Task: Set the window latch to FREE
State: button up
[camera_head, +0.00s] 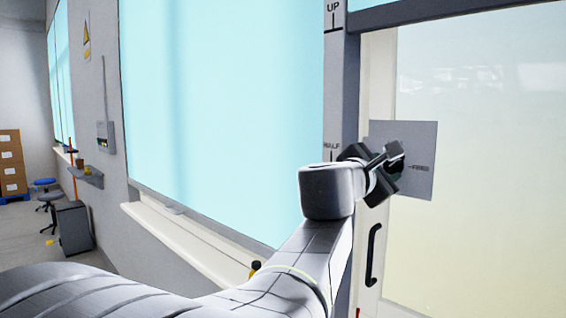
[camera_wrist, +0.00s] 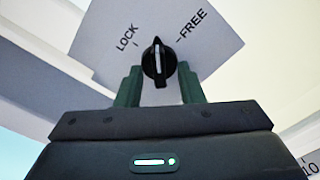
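The latch plate is a grey square panel (camera_head: 418,145) on the glazed door in the head view. In the wrist view the plate (camera_wrist: 105,22) shows the words LOCK and FREE, each with a short mark. The black latch knob (camera_wrist: 159,62) has a white pointer line, which points up the picture, between the LOCK and FREE marks. My gripper (camera_wrist: 160,80) is open, with one finger on each side of the knob and small gaps visible. In the head view my gripper (camera_head: 392,160) is in front of the plate and hides the knob.
A black door handle (camera_head: 373,255) is below the plate. A large blue window (camera_head: 215,110) with a sill (camera_head: 190,232) is to the left. A post (camera_head: 338,80) marked UP and HALF stands between window and door. Stools and boxes are far left.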

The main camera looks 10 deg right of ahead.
grip_shut()
jog(key=shift+b, duration=0.45)
jog(key=shift+f+m+b, duration=0.15)
jog(key=shift+m+b, duration=0.55)
jog(key=shift+m, duration=0.1)
jog(key=m+b, duration=0.2)
jog(key=shift+b, duration=0.35)
jog(key=m+b, duration=0.3)
jog(key=shift+m+b, duration=0.7)
jog(key=shift+m, duration=0.3)
jog(key=shift+r, duration=0.2)
